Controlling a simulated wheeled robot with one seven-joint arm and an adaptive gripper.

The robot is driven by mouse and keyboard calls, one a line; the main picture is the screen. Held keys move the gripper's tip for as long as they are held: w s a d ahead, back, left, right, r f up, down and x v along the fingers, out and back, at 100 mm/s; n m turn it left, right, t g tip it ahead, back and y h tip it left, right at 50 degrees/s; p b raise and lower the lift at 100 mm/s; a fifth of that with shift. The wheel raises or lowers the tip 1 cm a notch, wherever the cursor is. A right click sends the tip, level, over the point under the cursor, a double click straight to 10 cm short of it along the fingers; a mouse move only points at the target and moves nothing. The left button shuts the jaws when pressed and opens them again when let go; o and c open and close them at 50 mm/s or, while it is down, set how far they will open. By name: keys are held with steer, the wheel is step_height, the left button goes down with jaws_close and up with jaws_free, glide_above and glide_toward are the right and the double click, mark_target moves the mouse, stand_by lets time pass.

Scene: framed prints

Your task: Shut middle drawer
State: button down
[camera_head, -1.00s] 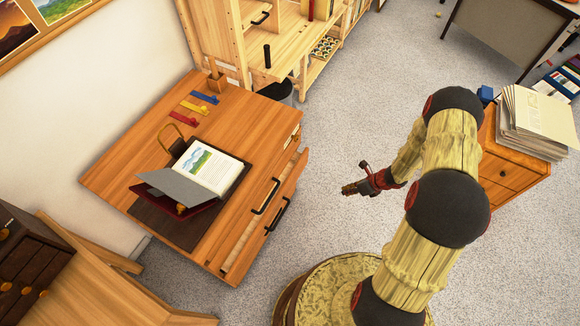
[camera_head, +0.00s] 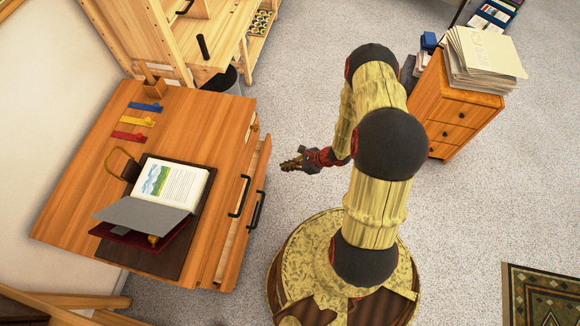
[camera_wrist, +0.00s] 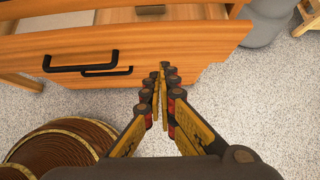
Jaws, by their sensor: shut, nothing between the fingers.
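The wooden desk (camera_head: 190,125) stands at the left in the head view, with its drawer side facing right. One desk drawer (camera_head: 262,165) is pulled partly out, its black handle (camera_head: 257,210) on the front. In the wrist view, the open drawer's front (camera_wrist: 190,42) spans the top, with a black handle (camera_wrist: 95,69). Whether it is the middle one is unclear. My gripper (camera_head: 284,166) is shut and empty, to the right of the drawer front. In the wrist view, the fingertips (camera_wrist: 164,72) overlap the front's lower edge; contact cannot be told.
An open book (camera_head: 172,185) and colored strips (camera_head: 135,120) lie on the desk. A small drawer cabinet (camera_head: 455,110) with stacked papers (camera_head: 485,52) stands at the right. Shelving (camera_head: 140,40) is at the back. Carpet around my base is clear; a patterned rug (camera_head: 540,295) lies lower right.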

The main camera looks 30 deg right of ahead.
steer(key=shift+w+a+f+b, duration=0.45)
steer(key=shift+w+a+f, duration=0.15)
steer(key=shift+w+a, duration=0.3)
steer(key=shift+w+a+f+b, duration=0.55)
steer(key=shift+w+a, duration=0.2)
steer(key=shift+a, duration=0.25)
steer(key=shift+w+a+f+b, duration=0.4)
steer(key=shift+w+a+f, duration=0.25)
steer(key=shift+w+a, duration=0.25)
steer(key=shift+s, duration=0.15)
steer(key=shift+a, duration=0.15)
